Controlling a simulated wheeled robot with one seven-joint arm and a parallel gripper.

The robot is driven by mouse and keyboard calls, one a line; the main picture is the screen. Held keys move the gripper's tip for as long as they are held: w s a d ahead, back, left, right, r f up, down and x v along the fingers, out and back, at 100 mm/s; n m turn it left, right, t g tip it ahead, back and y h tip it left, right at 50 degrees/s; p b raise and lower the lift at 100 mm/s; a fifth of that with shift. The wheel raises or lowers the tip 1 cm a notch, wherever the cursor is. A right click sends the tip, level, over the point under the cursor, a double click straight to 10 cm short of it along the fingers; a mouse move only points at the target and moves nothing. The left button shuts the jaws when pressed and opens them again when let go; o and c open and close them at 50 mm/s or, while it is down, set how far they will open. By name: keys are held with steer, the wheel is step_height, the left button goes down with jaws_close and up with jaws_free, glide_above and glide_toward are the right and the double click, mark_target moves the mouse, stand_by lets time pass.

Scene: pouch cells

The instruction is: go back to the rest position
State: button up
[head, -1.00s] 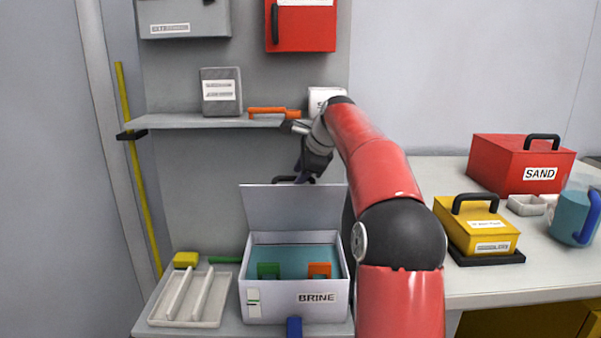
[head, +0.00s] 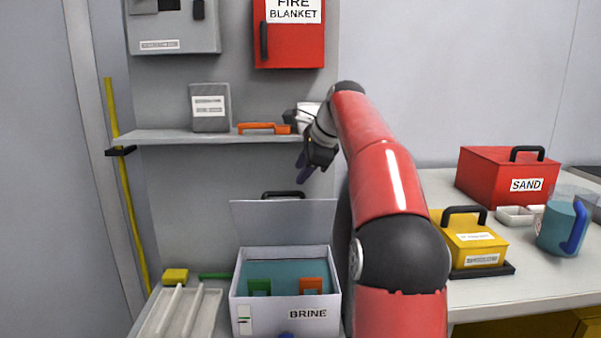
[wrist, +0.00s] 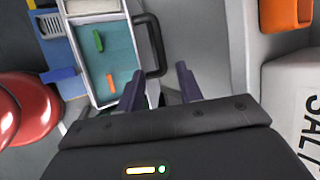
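My gripper (head: 303,172) hangs in front of the back panel, above the raised lid of the brine box and below the shelf. In the wrist view my gripper (wrist: 160,88) shows two dark fingers spread apart with nothing between them, so it is open and empty. My red arm reaches up from the lower right and hides part of the shelf's right end.
The white BRINE box (head: 262,314) stands open with a green and an orange piece inside. A shelf (head: 175,136) holds a grey box (head: 210,108) and an orange handle (head: 263,128). The right table carries a red SAND box (head: 490,180) and a yellow box (head: 477,245).

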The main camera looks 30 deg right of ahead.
stand_by(0.3)
steer(key=s+a+f+n+g+h, duration=0.15)
steer(key=s+a+f+n, duration=0.25)
steer(key=s+a+n, duration=0.7)
steer(key=s+a+f+n, duration=0.3)
steer(key=s+f+n, duration=0.2)
steer(key=s+f, duration=0.3)
steer(key=s+a+f+n, duration=0.4)
steer(key=s+f, duration=0.4)
steer(key=s, duration=0.7)
steer(key=shift+s+f+n+h, duration=0.25)
steer(key=shift+s+n+h, duration=0.15)
steer(key=shift+n, duration=0.3)
